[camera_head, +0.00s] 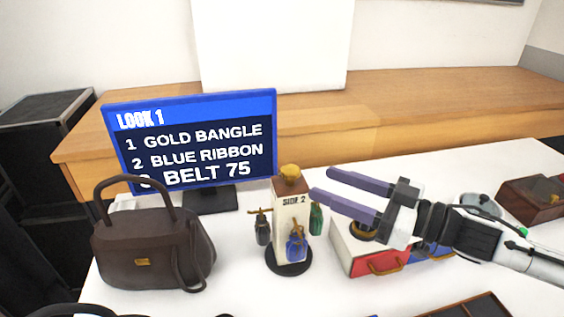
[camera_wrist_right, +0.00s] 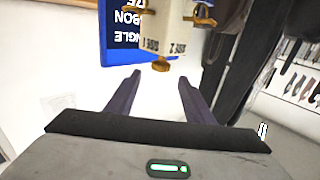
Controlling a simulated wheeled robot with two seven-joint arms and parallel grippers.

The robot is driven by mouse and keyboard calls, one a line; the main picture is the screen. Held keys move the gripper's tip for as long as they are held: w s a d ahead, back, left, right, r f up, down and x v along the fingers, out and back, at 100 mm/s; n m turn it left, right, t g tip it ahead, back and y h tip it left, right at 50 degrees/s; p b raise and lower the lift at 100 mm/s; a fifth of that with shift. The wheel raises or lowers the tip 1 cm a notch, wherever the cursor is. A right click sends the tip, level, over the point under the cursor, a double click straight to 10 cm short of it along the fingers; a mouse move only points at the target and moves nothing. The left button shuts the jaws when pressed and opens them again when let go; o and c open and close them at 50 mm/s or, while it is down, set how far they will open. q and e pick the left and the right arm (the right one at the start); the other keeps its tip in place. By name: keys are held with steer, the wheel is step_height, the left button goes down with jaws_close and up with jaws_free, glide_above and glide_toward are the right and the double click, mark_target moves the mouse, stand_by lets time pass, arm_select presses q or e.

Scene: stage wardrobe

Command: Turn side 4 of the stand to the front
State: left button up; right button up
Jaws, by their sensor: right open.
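The stand (camera_head: 291,215) is a pale upright column with a brown knob (camera_head: 290,173) on top and a round dark base (camera_head: 289,268). The label "SIDE 2" faces the head camera. Small pouch-like items hang around it: dark at left, blue in front (camera_head: 296,247), green at right (camera_head: 316,217). In the right wrist view the stand (camera_wrist_right: 165,40) appears upside down, with two adjoining labelled faces partly readable. My right gripper (camera_head: 322,183) is open and empty, its fingers just right of the knob and pointing at it, apart from it. Side 4 is hidden. My left gripper is not in view.
A brown handbag (camera_head: 150,247) stands left of the stand. A screen (camera_head: 195,140) listing "LOOK 1" is behind. A box with red and blue drawers (camera_head: 382,262) sits under my right gripper. A wooden box (camera_head: 533,197) is at far right, a dark tray (camera_head: 470,308) at the front edge.

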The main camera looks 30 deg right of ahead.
mark_target(299, 173)
steer(key=shift+b+x, duration=0.8)
steer(key=shift+x, duration=3.95)
jaws_close()
